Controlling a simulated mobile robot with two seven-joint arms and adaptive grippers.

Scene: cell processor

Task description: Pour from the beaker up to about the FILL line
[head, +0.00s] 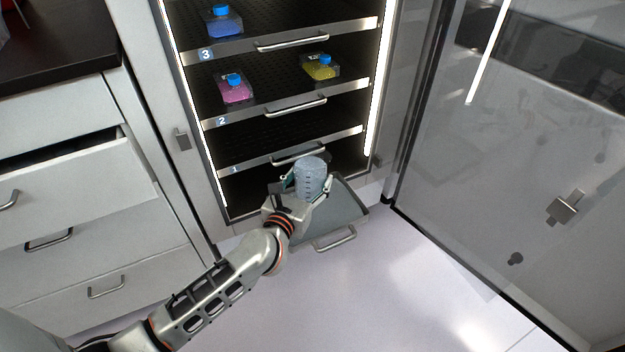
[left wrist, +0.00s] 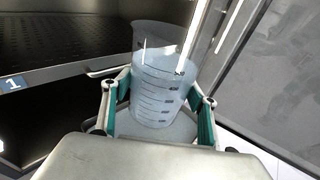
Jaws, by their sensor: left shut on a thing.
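My left gripper (head: 308,187) is shut on a clear beaker (head: 310,174) with dark graduation marks. In the left wrist view the beaker (left wrist: 157,92) sits between the two teal finger pads of the gripper (left wrist: 160,104). It looks roughly upright, with pale contents; their exact level is hard to tell. The gripper holds it in front of the lowest part of the open cabinet, above a pulled-out grey tray (head: 349,207). The inside of the tray is partly hidden by the gripper and beaker. No FILL line can be made out. My right gripper is not in view.
The lit cabinet has shelves numbered 3 (head: 206,55), 2 and 1. Flasks with blue (head: 225,24), pink (head: 235,91) and yellow (head: 321,68) contents stand on the upper two. A glass door (head: 510,160) stands open at right. Drawers (head: 75,190) stand at left, one pulled out.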

